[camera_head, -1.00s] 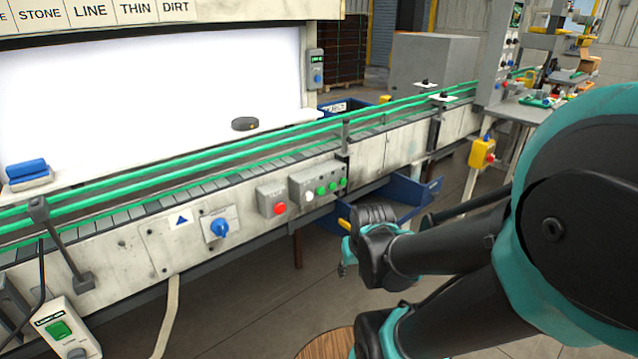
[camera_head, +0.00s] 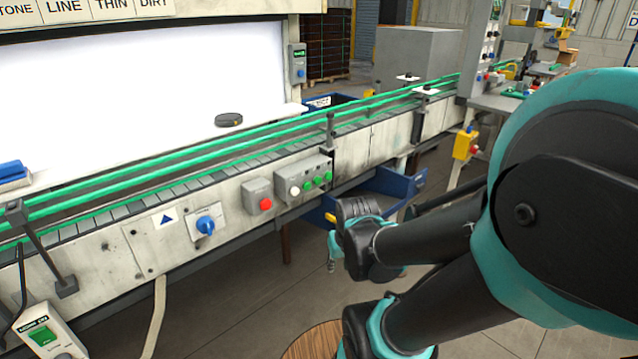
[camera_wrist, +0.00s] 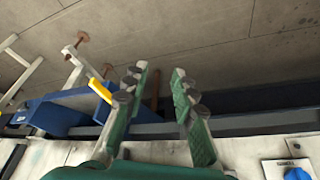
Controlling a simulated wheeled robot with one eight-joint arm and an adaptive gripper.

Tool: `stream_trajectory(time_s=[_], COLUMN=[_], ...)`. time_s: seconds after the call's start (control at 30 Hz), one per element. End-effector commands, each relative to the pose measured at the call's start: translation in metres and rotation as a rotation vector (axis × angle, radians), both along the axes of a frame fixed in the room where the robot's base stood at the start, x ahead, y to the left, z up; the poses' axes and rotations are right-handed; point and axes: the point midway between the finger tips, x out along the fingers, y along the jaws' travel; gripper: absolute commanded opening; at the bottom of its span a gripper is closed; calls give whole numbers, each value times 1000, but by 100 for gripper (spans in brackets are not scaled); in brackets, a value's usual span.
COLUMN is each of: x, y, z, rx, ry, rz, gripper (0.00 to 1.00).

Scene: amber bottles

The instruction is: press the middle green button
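A grey control box (camera_head: 290,178) on the side of the conveyor carries one white button and a slanting row of three green buttons. The middle green button (camera_head: 318,180) sits between the other two. My gripper (camera_wrist: 157,88) shows in the wrist view with its two green fingers apart and nothing between them. In the head view it is small and partly hidden by my wrist, below and slightly right of the control box, apart from it. The green buttons do not show in the wrist view.
A red button (camera_head: 265,204) on its own box and a blue knob (camera_head: 206,225) lie left of the control box. A blue bin (camera_head: 390,186) stands under the conveyor behind my wrist. Green rails (camera_head: 240,149) run above the belt.

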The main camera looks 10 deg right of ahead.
Motion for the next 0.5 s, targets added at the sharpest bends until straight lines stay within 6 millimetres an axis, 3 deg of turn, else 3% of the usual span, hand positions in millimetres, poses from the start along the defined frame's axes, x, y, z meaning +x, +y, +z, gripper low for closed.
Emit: stream_trajectory(time_s=[0.03,0.17,0.5], x=[0,0,0], y=[0,0,0], z=[0,0,0], rx=[0,0,0], ry=[0,0,0], rz=[0,0,0], gripper=[17,1,0])
